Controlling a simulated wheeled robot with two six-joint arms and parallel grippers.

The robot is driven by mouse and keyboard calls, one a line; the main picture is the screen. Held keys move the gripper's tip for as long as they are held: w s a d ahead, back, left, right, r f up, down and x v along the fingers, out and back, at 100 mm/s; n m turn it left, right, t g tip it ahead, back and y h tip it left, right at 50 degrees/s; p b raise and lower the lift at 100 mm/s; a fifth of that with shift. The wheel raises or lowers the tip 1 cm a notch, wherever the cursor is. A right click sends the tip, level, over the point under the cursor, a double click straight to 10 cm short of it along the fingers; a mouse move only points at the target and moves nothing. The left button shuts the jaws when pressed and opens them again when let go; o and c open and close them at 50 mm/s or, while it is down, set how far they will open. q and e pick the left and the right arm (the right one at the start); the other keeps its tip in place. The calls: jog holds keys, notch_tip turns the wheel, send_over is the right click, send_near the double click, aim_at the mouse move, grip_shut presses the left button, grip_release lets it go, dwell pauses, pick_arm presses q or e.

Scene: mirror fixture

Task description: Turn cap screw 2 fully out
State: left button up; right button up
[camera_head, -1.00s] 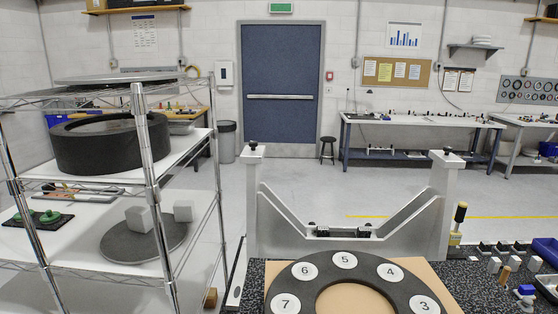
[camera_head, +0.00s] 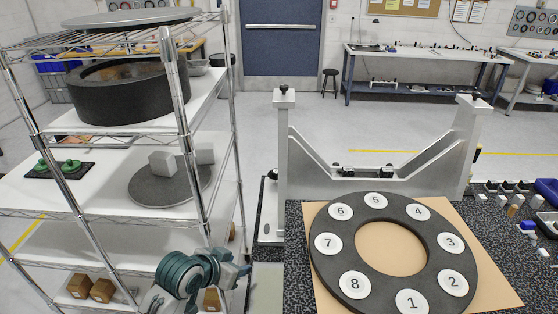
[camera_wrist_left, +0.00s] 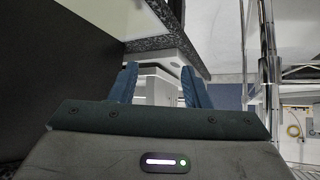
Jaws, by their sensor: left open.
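I cannot tell which of these, if any, is cap screw 2. My left gripper (camera_head: 240,270) is low at the lower left, between the wire shelf and the table, apart from the fixture. My right gripper is not in view.
A dark ring with numbered white discs (camera_head: 325,262) lies on a brown board (camera_head: 488,290) on the speckled table. A wire shelf (camera_head: 110,213) with a black drum (camera_head: 130,95) stands at left. Small parts (camera_head: 515,200) crowd the table's right side.

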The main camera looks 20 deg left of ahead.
pick_arm(q)
jog(key=w+r+m+t+h, duration=0.1)
jog(key=w+r+t+h, duration=0.25)
jog(key=w+r, duration=0.95)
jog(key=m+t+h, duration=0.2)
jog(key=t+h, duration=0.1)
jog(key=t, duration=0.1)
send_near(281, 90)
jog(key=shift+g+y, duration=0.25)
jog(key=p+x, duration=0.2)
jog(key=x, duration=0.1)
jog(key=p+x, duration=0.1)
jog(key=x, duration=0.1)
jog(key=r+p+x, duration=0.1)
jog(key=p+x, duration=0.1)
jog(key=x, duration=0.1)
jog(key=shift+w+d+p, duration=0.15)
jog(key=shift+w+p, duration=0.1)
jog(key=shift+p, duration=0.1)
jog(key=shift+w+d+f, duration=0.15)
jog(key=shift+w+f, duration=0.05)
jog(key=shift+w, duration=0.25)
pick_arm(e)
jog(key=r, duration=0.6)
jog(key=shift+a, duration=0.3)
pick_arm(q)
grip_shut()
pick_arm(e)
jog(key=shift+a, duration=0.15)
